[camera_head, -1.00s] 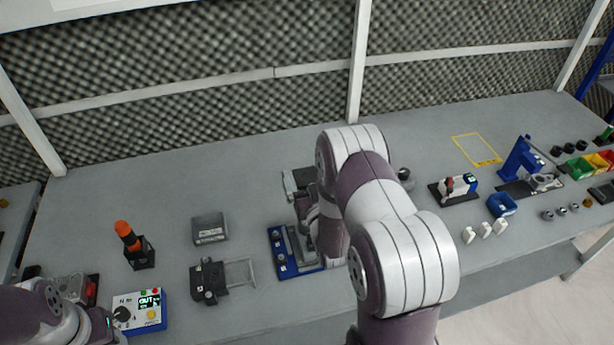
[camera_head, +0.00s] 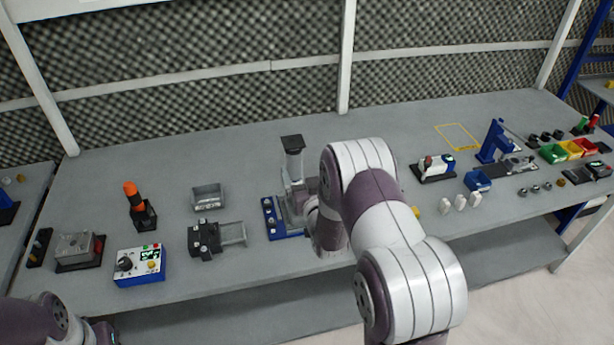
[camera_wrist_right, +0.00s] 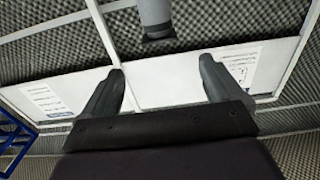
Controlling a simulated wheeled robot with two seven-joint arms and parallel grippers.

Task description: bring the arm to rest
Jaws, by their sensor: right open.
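My right arm (camera_head: 385,215) comes in from the bottom right, bends over at the table's front edge and ends in a downturned wrist. In the right wrist view my right gripper (camera_wrist_right: 160,66) is open, its two fingers apart with nothing between them. The fingers point towards the foam wall. In the head view the wrist hides most of that gripper. It is near a grey upright fixture (camera_head: 294,165) with a dark cap on a blue base; whether they touch cannot be told. My left arm (camera_head: 45,320) shows at the bottom left; its gripper is out of view.
Left of the right arm are a grey tray (camera_head: 208,197), a dark clamp fixture (camera_head: 205,240), an orange-handled tool (camera_head: 133,195) and a control box (camera_head: 139,265). Right are a blue bin (camera_head: 478,181) and a blue press (camera_head: 492,142). The foam wall (camera_head: 230,75) stands behind the table.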

